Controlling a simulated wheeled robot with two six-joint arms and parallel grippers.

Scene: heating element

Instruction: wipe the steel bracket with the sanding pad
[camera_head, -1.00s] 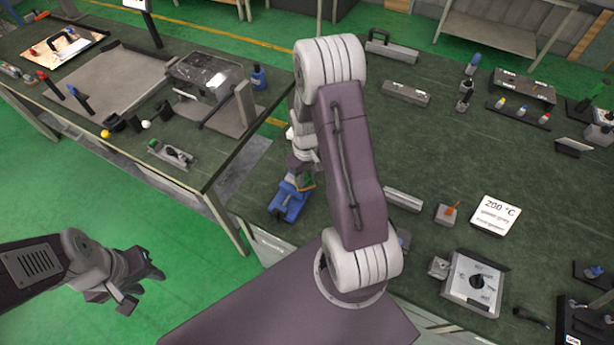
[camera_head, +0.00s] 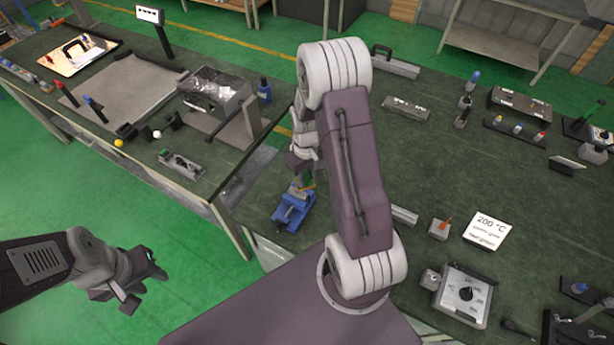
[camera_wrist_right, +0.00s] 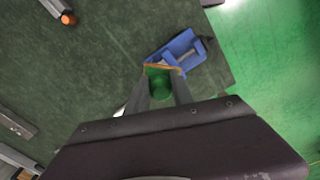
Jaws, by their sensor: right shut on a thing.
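The sanding pad (camera_wrist_right: 160,84) has a green grip and an orange-brown edge. My right gripper (camera_wrist_right: 161,92) is shut on it; in the head view the gripper (camera_head: 304,184) is partly hidden by my arm. A blue vise (camera_head: 292,210) stands just beyond the pad near the table's front edge; it also shows in the wrist view (camera_wrist_right: 184,46). A small grey metal piece, perhaps the steel bracket (camera_wrist_right: 170,57), shows at the vise, partly covered. I cannot tell whether the pad touches it. My left gripper (camera_head: 145,285) is open and empty above the green floor.
On the right table are a white 200 °C sign (camera_head: 487,231), a small block with an orange tip (camera_head: 440,229) and a dial box (camera_head: 464,294). The left table (camera_head: 150,85) holds a metal box (camera_head: 215,92). A gap separates the tables.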

